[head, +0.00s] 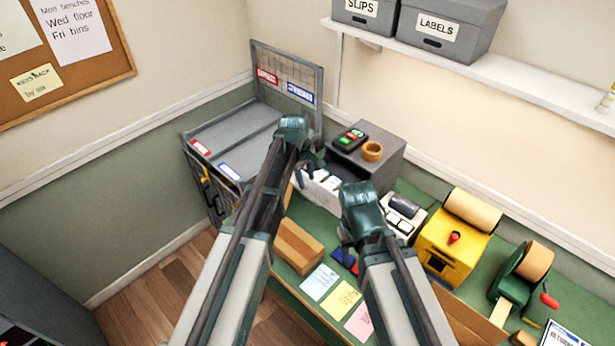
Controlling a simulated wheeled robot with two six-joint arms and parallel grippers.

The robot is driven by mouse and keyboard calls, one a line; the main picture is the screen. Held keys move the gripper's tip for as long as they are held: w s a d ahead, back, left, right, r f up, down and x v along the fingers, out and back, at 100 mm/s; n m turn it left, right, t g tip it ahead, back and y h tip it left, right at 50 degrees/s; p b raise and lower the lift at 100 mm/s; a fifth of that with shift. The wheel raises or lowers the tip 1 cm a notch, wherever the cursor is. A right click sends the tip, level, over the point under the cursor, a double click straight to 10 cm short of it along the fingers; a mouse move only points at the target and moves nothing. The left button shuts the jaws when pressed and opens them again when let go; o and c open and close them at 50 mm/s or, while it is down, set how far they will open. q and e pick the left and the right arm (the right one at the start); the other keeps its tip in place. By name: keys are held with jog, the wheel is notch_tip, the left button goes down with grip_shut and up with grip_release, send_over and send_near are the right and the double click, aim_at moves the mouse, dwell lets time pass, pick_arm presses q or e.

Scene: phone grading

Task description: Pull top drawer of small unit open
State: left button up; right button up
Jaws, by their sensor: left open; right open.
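The small grey unit (382,158) stands at the back of the green bench, with a dark device and a wooden ring on its top. At its front left is a pale, open-topped box shape (318,194) holding white items. It looks like a drawer standing out from the unit, but my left arm partly covers it and I cannot tell which drawer it is. My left gripper (305,170) is open, beside the unit's front left; its fingertips are hard to see, and contact is unclear. My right gripper (347,243) is open above the bench, in front of the unit.
A grey two-part bin (235,138) with a mesh back stands at the left. A cardboard box (298,246) and sticky notes (341,298) lie at the bench front. A yellow machine (450,243) and a green tape dispenser (520,272) stand right. A shelf (480,72) hangs above.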

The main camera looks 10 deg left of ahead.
pick_arm(q)
jog(key=r+p, duration=0.3)
jog(key=r, duration=0.1)
jog(key=shift+s+a+r, duration=0.1)
jog(key=shift+s+a, duration=0.15)
jog(key=shift+s, duration=0.1)
pick_arm(e)
notch_tip(320, 180, up, 4)
jog(key=shift+r, duration=0.1)
pick_arm(q)
jog(key=s+d+f+m+g+y+b, duration=0.1)
jog(key=s+d+f+m+b, duration=0.1)
jog(key=s+f+m+b, duration=0.5)
jog(key=s+d+f+m+y+b, duration=0.1)
jog(key=s+f+m+b, duration=0.6)
jog(key=s+f+b, duration=0.9)
jog(key=shift+s+d+f+m+g+b, duration=0.3)
jog(key=shift+s+d+f+m+g, duration=0.15)
jog(key=shift+s+d, duration=0.4)
pick_arm(e)
notch_tip(320, 180, down, 24)
jog(key=shift+r, duration=0.15)
